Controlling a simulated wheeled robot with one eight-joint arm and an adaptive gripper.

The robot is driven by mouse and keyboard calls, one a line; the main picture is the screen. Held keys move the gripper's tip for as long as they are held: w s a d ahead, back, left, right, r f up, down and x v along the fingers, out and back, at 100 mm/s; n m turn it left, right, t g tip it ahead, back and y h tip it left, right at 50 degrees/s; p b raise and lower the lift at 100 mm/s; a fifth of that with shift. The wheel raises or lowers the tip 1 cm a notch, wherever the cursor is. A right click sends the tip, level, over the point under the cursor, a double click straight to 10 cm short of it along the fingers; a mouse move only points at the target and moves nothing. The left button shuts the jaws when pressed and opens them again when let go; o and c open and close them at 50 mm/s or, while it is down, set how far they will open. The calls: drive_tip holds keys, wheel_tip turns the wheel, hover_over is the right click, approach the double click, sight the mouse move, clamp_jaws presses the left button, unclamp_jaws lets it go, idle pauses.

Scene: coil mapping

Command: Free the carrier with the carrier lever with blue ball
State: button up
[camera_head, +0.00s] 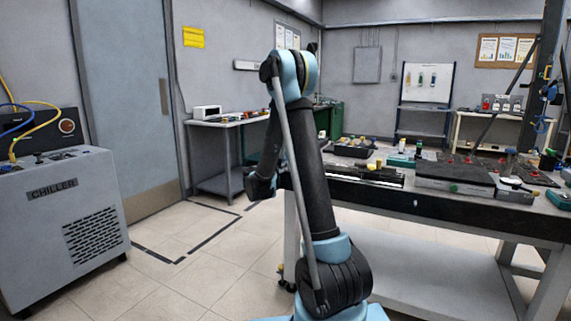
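My arm rises in the middle of the view, and its forearm folds down behind it. The dark end of the arm (262,186) hangs left of the workbench, over the floor, apart from everything on the bench. The fingers cannot be made out, so I cannot tell whether my gripper is open or shut. A dark upright post (541,80) stands at the right, with small blue parts (549,92) on it. They are too small to tell whether one is the blue ball of the carrier lever. I cannot identify the carrier with certainty.
A long workbench (460,208) at the right holds a grey block (455,178), small fixtures with coloured knobs and dark trays. A chiller (62,215) stands at the left. A side table (218,121) is at the back wall. The tiled floor (190,285) between chiller and bench is clear.

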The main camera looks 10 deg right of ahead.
drive_tip(key=shift+x, duration=2.3)
clamp_jaws()
